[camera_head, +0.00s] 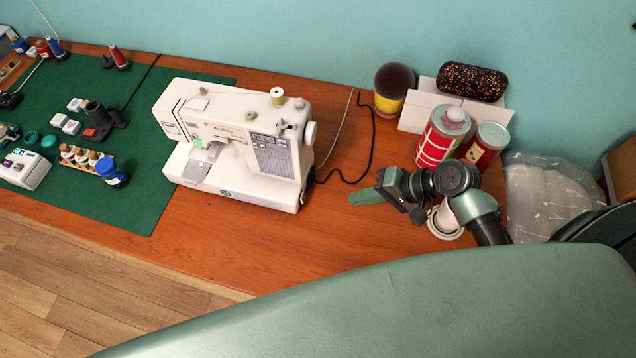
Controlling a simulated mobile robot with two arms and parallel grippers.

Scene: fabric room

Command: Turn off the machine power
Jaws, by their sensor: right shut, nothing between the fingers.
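A white sewing machine (237,140) stands upright on the wooden table, partly on a green mat. A green light glows near its needle. Its handwheel (310,132) is on the right side, and a black cord (368,150) runs from that side over the table. The power switch cannot be made out. My right gripper (352,198) is shut and empty, over the table to the right of the machine, with its fingers pointing left toward it. A clear gap separates them. My left gripper is not in view.
Red and white tins (438,142), a dark-topped yellow container (393,88) and a patterned case (472,81) stand behind my right arm. Spools and small sewing items lie on the green mat (160,200) at left. Bare table (270,235) lies in front of the machine.

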